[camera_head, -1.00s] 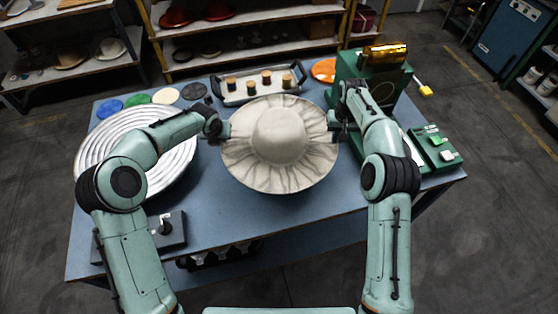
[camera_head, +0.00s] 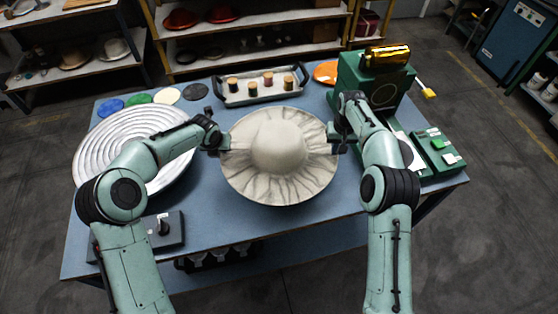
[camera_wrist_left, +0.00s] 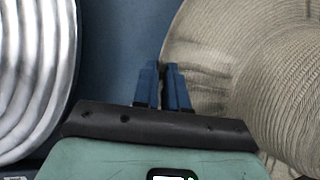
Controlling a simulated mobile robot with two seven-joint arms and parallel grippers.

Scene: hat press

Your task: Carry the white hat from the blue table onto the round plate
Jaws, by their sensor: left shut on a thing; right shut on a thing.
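The white hat (camera_head: 277,143) is wide-brimmed and crown up, over the middle of the blue table (camera_head: 290,225). Its brim also fills the right of the left wrist view (camera_wrist_left: 262,75). My left gripper (camera_head: 222,143) is shut on the brim's left edge; its blue fingers (camera_wrist_left: 168,82) show at that edge in the left wrist view. My right gripper (camera_head: 335,137) is shut on the brim's right edge. The ribbed, silvery round plate (camera_head: 105,140) lies at the table's left, partly hidden by my left arm. Whether the hat touches the table is hard to tell.
A tray with several cork-topped pieces (camera_head: 262,98) stands behind the hat. A green press (camera_head: 372,75) and green box (camera_head: 436,150) stand at right. Coloured discs (camera_head: 166,96) lie at the back left. A grey switch box (camera_head: 165,228) sits at front left.

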